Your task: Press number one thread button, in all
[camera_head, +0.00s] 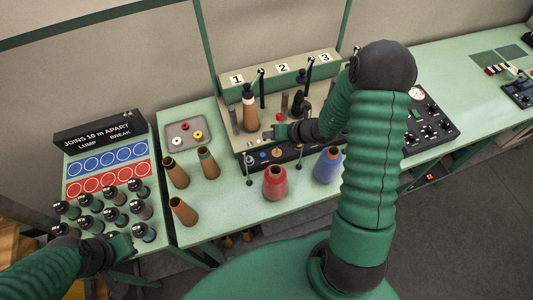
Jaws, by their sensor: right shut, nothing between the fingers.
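The machine (318,68) on the middle table carries signs 1 (236,79), 2 (283,68) and 3 (325,58) along its back. A brown cone with a white and dark top (249,112) stands at station 1. A dark front strip holds small buttons, among them a blue one (263,155); which is the number one thread button I cannot tell. My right gripper (272,132) is shut and empty, just right of the station 1 cone and above the strip. It hides part of station 2. My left gripper (128,246) is low at left by the dark bobbins; its fingers are unclear.
A red cone (275,183) and a blue cone (328,165) stand before the machine. Several brown cones (184,211) and a grey tray (190,135) are to its left. Dark bobbins (115,216) crowd the left table. A black control panel (430,122) lies right of my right arm.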

